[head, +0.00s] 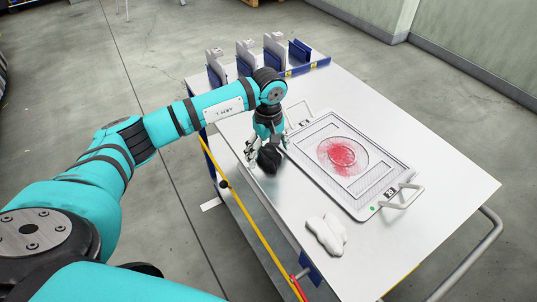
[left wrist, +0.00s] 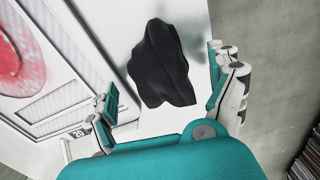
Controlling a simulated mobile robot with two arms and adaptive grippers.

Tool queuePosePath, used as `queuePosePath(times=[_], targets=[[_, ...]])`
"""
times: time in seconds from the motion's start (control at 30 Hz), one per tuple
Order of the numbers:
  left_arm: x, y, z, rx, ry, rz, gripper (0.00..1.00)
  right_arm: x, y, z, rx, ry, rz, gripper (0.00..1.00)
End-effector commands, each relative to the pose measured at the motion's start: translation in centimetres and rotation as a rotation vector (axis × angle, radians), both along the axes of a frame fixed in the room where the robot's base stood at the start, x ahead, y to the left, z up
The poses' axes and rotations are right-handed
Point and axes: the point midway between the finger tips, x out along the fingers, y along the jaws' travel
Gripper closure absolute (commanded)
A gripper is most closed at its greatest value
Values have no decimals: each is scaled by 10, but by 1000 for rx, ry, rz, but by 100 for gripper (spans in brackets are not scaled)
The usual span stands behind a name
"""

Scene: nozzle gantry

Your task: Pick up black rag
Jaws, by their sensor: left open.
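The black rag (head: 269,159) lies crumpled on the white table top, near its left edge. In the left wrist view the rag (left wrist: 161,65) shows between and just beyond the fingers of my left gripper (left wrist: 168,92). That gripper is open, and its fingers stand apart on either side of the rag. In the head view my left gripper (head: 264,148) points down at the rag and partly covers it. I cannot tell whether any finger touches the rag. My right gripper is not in view.
A grey tray (head: 382,205) with handles and a red-stained panel (head: 342,153) lies right of the rag. A white rag (head: 326,235) lies nearer the front. The table's right part (head: 440,160) is clear.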

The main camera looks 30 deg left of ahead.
Motion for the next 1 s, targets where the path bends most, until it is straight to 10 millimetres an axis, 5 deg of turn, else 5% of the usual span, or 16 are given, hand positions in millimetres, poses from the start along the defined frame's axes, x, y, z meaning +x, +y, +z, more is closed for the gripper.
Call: queuePosePath(times=[0.2, 0.63, 1.0], targets=[[0, 0, -1, -1, -1, 0, 9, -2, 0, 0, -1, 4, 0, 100], [0, 0, -1, -1, -1, -1, 65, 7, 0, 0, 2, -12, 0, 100], [1, 0, 4, -2, -3, -1, 65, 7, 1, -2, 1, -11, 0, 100]])
